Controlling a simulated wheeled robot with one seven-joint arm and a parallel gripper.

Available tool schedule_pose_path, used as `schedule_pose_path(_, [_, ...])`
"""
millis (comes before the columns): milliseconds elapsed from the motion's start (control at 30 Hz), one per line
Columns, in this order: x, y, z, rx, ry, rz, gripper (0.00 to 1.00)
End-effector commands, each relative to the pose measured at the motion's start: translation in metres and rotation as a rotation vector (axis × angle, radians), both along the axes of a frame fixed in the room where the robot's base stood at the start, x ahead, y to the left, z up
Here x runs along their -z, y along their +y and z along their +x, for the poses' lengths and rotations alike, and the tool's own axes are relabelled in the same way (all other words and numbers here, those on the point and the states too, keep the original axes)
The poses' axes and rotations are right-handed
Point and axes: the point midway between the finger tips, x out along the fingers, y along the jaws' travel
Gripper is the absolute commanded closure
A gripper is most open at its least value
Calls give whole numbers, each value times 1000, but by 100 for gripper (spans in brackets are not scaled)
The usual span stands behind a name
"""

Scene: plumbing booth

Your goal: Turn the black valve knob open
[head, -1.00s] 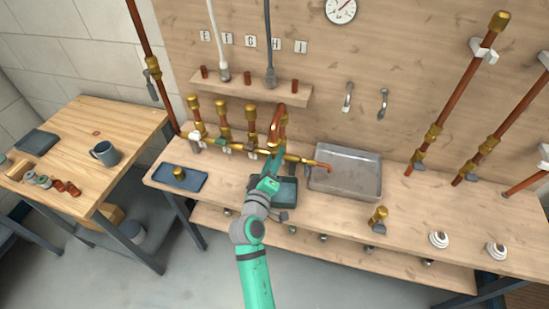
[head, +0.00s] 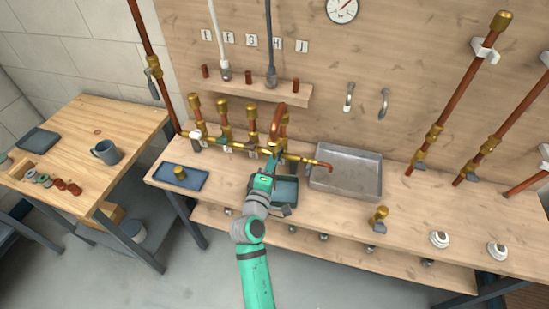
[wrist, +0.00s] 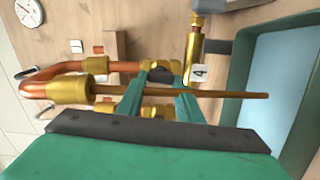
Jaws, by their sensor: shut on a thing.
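The black valve knob (wrist: 160,74) shows in the wrist view as a dark piece between my two teal fingertips, on the brass fitting line. My gripper (wrist: 161,84) is shut on it, one finger on each side. In the head view, my gripper (head: 273,158) reaches the right end of the brass manifold (head: 250,148), below the bent copper pipe (head: 279,112). There the knob is hidden by my gripper, and its turn angle cannot be read.
A white tag marked 4 (wrist: 200,72) sits beside the knob. A metal basin (head: 345,174) stands right of the manifold. A dark tray (head: 286,190) lies under my wrist, and a blue tray (head: 182,179) lies at the left. Upright brass-capped pipes (head: 223,108) stand close by.

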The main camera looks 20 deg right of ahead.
Motion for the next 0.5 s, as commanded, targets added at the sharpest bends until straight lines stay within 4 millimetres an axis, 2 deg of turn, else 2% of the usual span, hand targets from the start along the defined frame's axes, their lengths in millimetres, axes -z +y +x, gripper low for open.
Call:
schedule_pose_path(200, [0, 0, 1, -1, -1, 1, 90])
schedule_pose_path(233, [0, 1, 1, -2, -1, 1, 65])
schedule_pose_path(300, [0, 1, 1, -2, -1, 1, 48])
schedule_pose_path(500, [0, 1, 0, -1, -1, 1, 48])
